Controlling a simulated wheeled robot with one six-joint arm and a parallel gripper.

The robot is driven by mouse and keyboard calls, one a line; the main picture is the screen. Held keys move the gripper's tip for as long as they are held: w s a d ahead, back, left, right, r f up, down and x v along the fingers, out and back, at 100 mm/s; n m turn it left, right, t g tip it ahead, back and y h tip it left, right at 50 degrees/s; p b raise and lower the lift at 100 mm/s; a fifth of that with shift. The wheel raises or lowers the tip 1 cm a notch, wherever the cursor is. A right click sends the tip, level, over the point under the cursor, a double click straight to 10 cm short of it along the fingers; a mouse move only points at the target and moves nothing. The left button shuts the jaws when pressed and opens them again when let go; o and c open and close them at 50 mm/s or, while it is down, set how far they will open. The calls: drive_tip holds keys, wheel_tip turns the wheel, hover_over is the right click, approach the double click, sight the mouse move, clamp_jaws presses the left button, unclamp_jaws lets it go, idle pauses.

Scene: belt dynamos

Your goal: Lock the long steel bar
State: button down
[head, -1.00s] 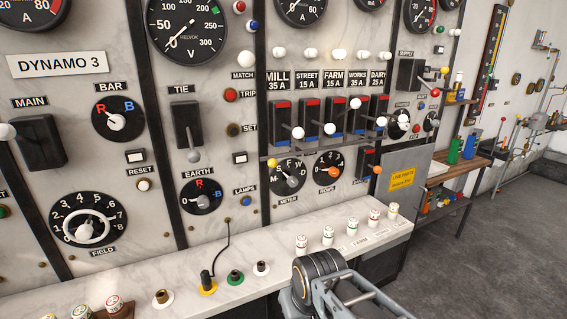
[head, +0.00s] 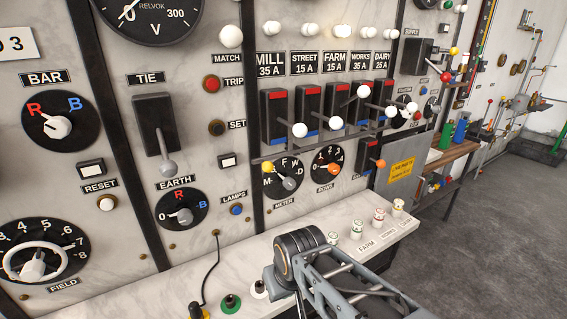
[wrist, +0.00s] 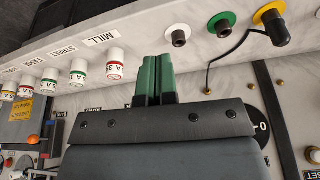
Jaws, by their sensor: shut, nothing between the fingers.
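The long steel bar (head: 312,147) is a thin grey rod. It runs across the panel just below the row of black feeder switches (head: 309,113), with a yellow knob (head: 267,167) near its left end. Switch handles with white balls stick out in front of it, so parts of it are hidden. My arm reaches in from the bottom right of the head view, below the bar; the fingertips are hidden there. In the wrist view my gripper (wrist: 152,80) shows green fingers shut together and empty, apart from the bar, near the shelf with plugs.
A marble ledge (head: 345,255) juts out below the panel with several fuse plugs (head: 379,217) and sockets with a black cord. A grey box with a yellow sign (head: 400,169) and a wooden bench (head: 455,160) stand at the right. The floor (head: 490,220) there is clear.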

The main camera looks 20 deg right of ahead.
drive_tip(key=w+d+r+m+t+y+p, duration=0.25)
drive_tip(key=w+d+r+m+y, duration=0.35)
drive_tip(key=w+r+y, duration=0.3)
drive_tip(key=w+d+r+m+t+y+p, duration=0.1)
drive_tip(key=w+d+r+m+t+p, duration=0.1)
drive_tip(key=d+r+t, duration=0.4)
drive_tip(key=w+d+r, duration=0.1)
drive_tip(key=d+r, duration=0.4)
drive_tip(key=d, duration=0.2)
drive_tip(key=shift+w+y, duration=0.25)
drive_tip(key=shift+y, duration=0.05)
drive_tip(key=shift+t, duration=0.25)
drive_tip(key=s+a+p+x, duration=0.2)
drive_tip(key=p+x, duration=0.2)
drive_tip(key=x, duration=0.8)
drive_tip(key=shift+w+a+f, duration=0.3)
drive_tip(key=shift+w+f, duration=0.05)
